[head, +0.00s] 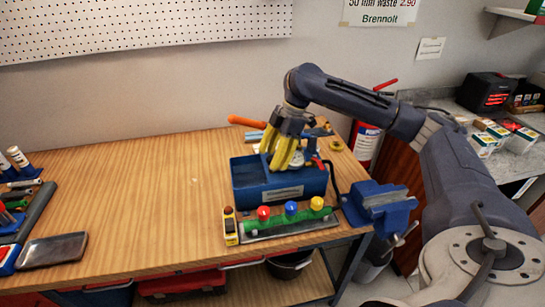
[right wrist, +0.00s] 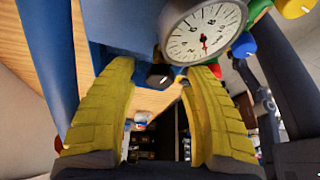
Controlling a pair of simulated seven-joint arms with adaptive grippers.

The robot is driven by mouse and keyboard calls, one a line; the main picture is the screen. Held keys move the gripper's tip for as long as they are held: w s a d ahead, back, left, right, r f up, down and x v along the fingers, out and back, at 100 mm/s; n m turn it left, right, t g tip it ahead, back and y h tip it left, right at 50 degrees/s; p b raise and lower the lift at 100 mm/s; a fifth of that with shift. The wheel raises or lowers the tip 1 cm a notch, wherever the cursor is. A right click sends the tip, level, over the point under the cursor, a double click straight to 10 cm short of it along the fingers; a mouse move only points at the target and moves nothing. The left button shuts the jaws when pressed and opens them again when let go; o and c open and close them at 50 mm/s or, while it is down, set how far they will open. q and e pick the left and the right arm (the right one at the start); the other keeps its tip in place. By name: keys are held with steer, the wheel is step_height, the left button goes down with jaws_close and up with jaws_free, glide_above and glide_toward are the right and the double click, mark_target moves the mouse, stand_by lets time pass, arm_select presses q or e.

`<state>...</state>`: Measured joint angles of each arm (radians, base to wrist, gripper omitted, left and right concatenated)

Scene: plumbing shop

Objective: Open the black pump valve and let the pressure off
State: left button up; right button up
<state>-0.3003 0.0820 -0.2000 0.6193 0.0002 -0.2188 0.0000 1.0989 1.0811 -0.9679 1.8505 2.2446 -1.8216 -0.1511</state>
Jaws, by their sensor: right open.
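The blue pump (head: 280,190) stands on the wooden bench, with a label on its front. Its white dial gauge (right wrist: 203,32) shows large in the right wrist view, with a red needle pointing down. A small black part, seemingly the black valve (right wrist: 158,77), lies between the fingertips in that view. My right gripper (head: 282,160) reaches down over the pump with its yellow fingers. In the right wrist view my right gripper (right wrist: 158,82) is open, its fingers on either side of the black part. I cannot tell whether they touch it. The valve is hidden in the head view.
A green manifold (head: 290,222) with red, blue and yellow caps lies before the pump, beside a yellow tool (head: 230,226). A blue vise (head: 382,202) is at the bench's right edge. An orange-handled tool (head: 247,122) lies behind.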

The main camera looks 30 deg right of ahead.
steer(key=v, duration=1.2)
steer(key=shift+a, duration=0.1)
